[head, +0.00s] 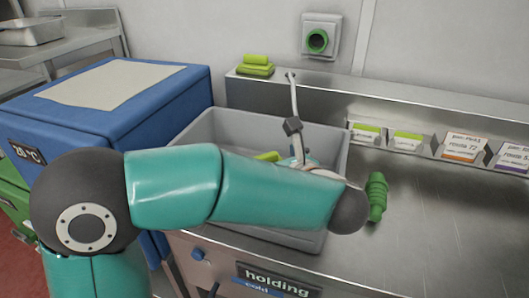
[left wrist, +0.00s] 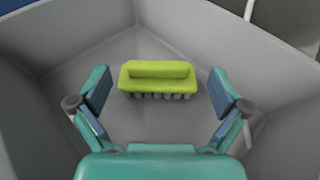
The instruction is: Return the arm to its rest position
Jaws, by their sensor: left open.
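My left arm (head: 265,192) stretches across the head view from the left, over the grey basin (head: 180,138). My left gripper (left wrist: 160,90) is open in the left wrist view, with its two blue-faced fingers apart and nothing between them in its grasp. In the head view the arm hides most of it. A lime-green brush (left wrist: 158,72) with grey bristles lies inside the basin, ahead of and between the fingertips in the picture; a bit of it shows in the head view (head: 268,156). My right gripper is not in view.
A green ribbed-handled object (head: 377,195) lies on the steel counter (head: 440,215) right of the basin. A blue box (head: 150,105) stands left. The right counter is mostly clear.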

